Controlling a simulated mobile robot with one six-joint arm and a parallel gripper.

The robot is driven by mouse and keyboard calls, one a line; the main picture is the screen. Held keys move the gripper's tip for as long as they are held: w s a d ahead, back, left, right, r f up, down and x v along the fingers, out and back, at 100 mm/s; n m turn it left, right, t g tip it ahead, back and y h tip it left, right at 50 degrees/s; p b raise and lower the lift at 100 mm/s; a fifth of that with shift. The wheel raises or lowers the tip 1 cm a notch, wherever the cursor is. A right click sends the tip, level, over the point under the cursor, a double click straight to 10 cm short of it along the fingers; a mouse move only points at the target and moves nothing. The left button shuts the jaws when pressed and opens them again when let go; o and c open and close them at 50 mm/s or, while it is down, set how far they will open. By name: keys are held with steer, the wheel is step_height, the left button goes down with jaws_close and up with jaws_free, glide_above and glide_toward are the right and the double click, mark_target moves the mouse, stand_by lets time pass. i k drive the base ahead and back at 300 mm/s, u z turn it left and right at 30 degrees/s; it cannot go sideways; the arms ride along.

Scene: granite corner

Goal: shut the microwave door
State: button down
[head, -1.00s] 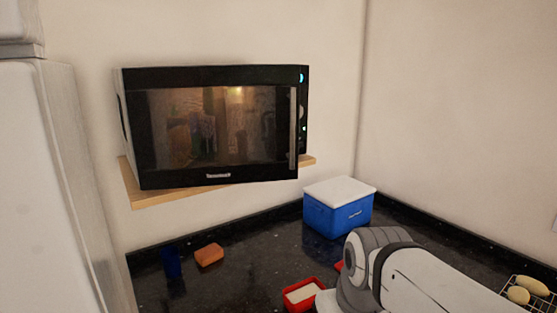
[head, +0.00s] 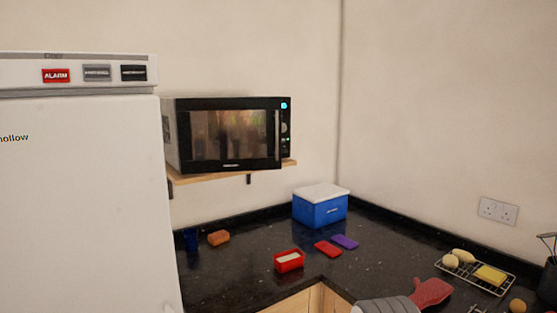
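The black microwave (head: 168,140) sits on a wooden wall shelf in the head view, left of centre. Its dark glass door (head: 230,135) has an upright handle near the right edge. The door's lower right corner stands out a little in front of the control panel (head: 285,130), so the door looks slightly ajar. The gap itself is hard to see. My gripper is out of view.
A white fridge (head: 80,200) stands close on the left. The shelf (head: 215,176) is above a black counter (head: 240,260) holding a blue cooler box (head: 320,210), a red container (head: 289,268), a sponge (head: 218,238) and a wire rack (head: 485,285).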

mark_target(217, 135)
steer(key=u, duration=0.7)
steer(key=i, duration=1.2)
steer(key=u, duration=0.1)
